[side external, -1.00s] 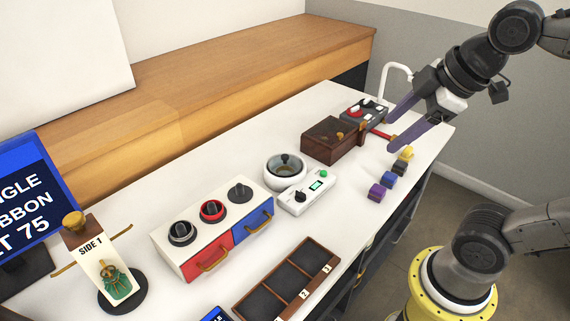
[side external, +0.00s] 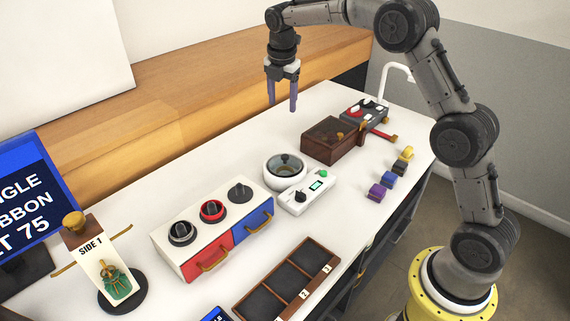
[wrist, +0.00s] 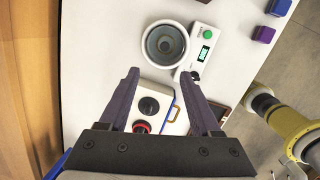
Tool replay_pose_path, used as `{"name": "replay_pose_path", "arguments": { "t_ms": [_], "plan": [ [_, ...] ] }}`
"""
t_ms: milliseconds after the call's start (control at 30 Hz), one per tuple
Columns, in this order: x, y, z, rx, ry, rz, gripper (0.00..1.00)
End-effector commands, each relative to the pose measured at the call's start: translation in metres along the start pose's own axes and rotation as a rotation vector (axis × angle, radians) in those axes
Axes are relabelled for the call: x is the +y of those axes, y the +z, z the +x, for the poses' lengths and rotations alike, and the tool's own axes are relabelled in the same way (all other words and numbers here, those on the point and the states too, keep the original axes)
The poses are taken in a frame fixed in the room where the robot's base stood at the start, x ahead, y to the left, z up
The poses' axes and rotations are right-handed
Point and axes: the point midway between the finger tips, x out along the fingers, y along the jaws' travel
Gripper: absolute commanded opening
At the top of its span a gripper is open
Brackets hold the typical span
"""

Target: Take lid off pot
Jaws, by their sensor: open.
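A round white pot (side external: 267,174) stands on the white counter. A glassy grey lid (side external: 290,169) with a small dark knob (side external: 285,158) sits on its top. In the wrist view the lid (wrist: 165,44) shows as a dark disc inside the pot's white rim, at the top centre. My gripper (side external: 282,108) is open and empty, its purple fingers pointing down, well above the counter and apart from the pot. In the wrist view the open fingertips (wrist: 161,75) lie just below the pot.
A white control box (side external: 306,192) with a green button stands against the pot's right front. A dials-and-drawers box (side external: 220,228) is left, a brown wooden box (side external: 330,145) behind right. Small coloured blocks (side external: 388,180) lie right. A divided tray (side external: 285,280) is in front.

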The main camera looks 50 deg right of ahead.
Motion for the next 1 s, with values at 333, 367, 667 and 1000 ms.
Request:
{"name": "replay_pose_path", "arguments": {
  "t_ms": [333,367,667,1000],
  "plan": [
    [-0.007,0.001,0.072,0.032,-0.094,0.009,0.65],
    [-0.008,0.001,0.077,0.032,-0.095,0.009,0.65],
    [-0.012,-0.001,0.129,0.032,-0.093,0.011,0.65],
    [-0.012,-0.004,0.151,0.031,-0.091,0.010,0.65]
  ]
}}
